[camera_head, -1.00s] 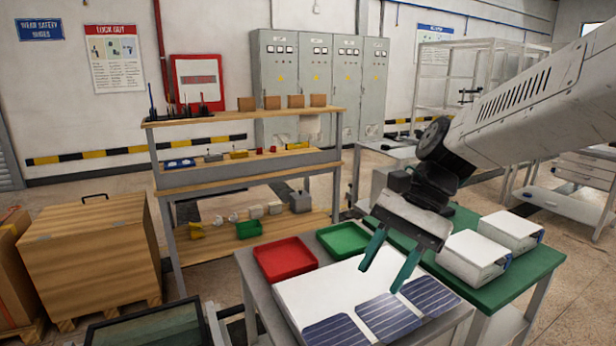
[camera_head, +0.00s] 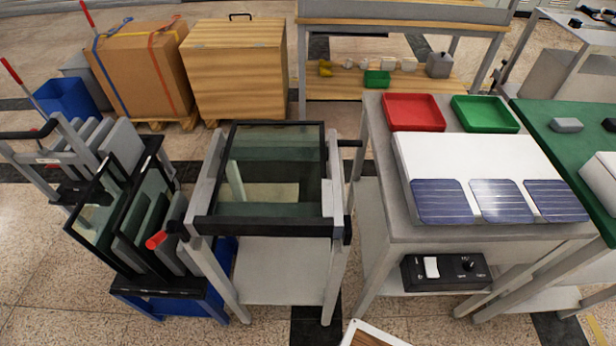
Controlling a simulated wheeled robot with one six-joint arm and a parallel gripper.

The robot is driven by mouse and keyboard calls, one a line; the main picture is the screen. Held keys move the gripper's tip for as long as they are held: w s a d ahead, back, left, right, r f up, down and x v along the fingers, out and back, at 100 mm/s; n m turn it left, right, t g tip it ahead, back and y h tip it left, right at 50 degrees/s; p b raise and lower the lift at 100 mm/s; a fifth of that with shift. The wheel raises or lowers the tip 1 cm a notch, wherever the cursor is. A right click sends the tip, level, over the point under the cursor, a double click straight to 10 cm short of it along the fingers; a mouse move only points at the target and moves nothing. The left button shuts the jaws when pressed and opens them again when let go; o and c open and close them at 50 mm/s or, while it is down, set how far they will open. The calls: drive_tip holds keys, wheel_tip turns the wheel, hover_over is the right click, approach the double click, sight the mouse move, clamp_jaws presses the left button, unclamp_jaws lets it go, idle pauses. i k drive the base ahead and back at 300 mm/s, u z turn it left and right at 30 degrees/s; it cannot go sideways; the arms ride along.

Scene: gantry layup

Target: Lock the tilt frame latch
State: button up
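The tilt frame (camera_head: 214,224) stands in the middle, a grey stand holding a black-edged glass pane (camera_head: 272,165) that looks nearly level. A short lever with a red grip (camera_head: 157,240) sticks out to the left from its front left corner, on a black mount (camera_head: 177,229). I cannot tell whether this lever is the latch, or whether it is locked. A dark bar (camera_head: 350,143) juts out from the right side of the frame. My gripper is not in view.
A rack of glass panes (camera_head: 140,215) stands close on the left. On the right, a table (camera_head: 385,208) bears solar cells (camera_head: 500,201), a red tray (camera_head: 413,112) and a green tray (camera_head: 485,114). A switch box (camera_head: 445,271) sits under its front. Speckled floor shows in front.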

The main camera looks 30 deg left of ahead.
sight(156, 240)
drive_tip(key=u, duration=0.85)
drive_tip(key=k, duration=0.4)
drive_tip(key=u, duration=0.55)
drive_tip(key=i, duration=0.5)
drive_tip(key=z, duration=0.05)
drive_tip(key=k, duration=0.5)
drive_tip(key=u, duration=0.4)
drive_tip(key=i, duration=0.4)
drive_tip(key=z, duration=0.2)
